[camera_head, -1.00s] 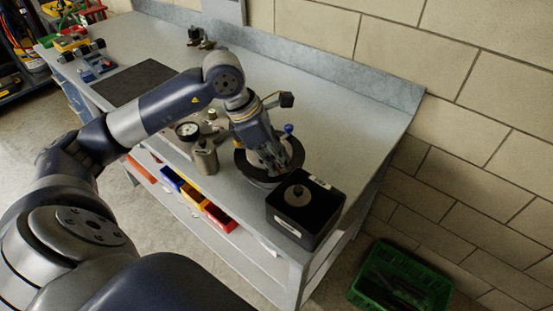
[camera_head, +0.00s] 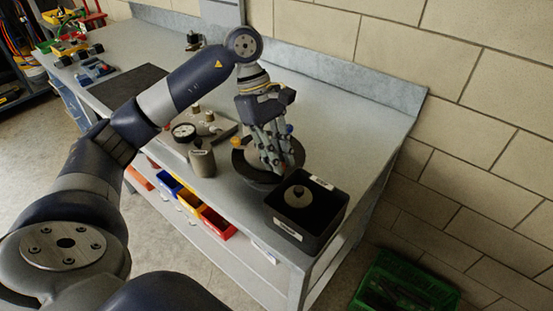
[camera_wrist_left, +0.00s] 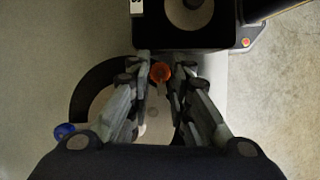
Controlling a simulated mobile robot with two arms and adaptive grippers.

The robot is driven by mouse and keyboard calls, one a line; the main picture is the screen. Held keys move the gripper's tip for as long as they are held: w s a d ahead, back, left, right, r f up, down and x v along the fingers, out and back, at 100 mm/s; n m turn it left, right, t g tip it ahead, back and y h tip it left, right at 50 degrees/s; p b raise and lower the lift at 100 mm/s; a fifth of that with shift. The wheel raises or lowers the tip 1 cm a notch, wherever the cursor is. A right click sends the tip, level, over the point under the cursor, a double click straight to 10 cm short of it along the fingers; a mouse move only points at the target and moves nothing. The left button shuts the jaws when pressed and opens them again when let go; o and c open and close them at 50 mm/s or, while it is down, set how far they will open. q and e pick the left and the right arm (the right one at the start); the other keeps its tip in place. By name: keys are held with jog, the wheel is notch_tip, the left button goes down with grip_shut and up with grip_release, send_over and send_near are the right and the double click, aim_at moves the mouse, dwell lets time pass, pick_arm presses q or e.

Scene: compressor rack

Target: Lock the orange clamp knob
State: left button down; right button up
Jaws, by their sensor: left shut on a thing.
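The orange clamp knob (camera_wrist_left: 160,73) shows in the left wrist view, between the fingertips of my left gripper (camera_wrist_left: 160,66), which is shut on it. A pale lever or stem runs from the knob toward the middle of a dark ring-shaped fixture (camera_wrist_left: 84,96). In the head view my left gripper (camera_head: 284,166) points down over this round fixture (camera_head: 242,168), and its fingers hide most of the knob. A blue ball (camera_wrist_left: 64,131) sits at the fixture's edge; it also shows in the head view (camera_head: 289,129). My right gripper is not in view.
A black open box (camera_head: 320,222) holding a grey round part (camera_head: 298,196) stands close beside the fixture. A grey cylinder (camera_head: 202,163) and a dial gauge (camera_head: 184,131) are to the left. The bench top (camera_head: 340,125) behind is clear. A green crate (camera_head: 400,288) is on the floor.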

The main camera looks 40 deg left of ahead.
pick_arm(q)
jog(key=shift+w+m+g+b, duration=0.15)
jog(key=shift+m+g+b, duration=0.15)
jog(key=shift+m, duration=0.7)
jog(key=shift+m+g+y, duration=0.3)
jog(key=shift+m+y, duration=0.1)
jog(key=shift+m, duration=0.4)
jog(key=shift+w+d+r+m+g+y+p, duration=0.15)
jog(key=shift+m+g+p, duration=0.15)
jog(key=shift+m, duration=0.55)
jog(key=shift+a+f+m+g+y+p, duration=0.1)
jog(key=shift+m+g+y+p, duration=0.15)
jog(key=shift+m, duration=0.6)
jog(key=c, duration=1.4)
grip_release()
jog(key=shift+c, duration=0.2)
jog(key=v, duration=1.2)
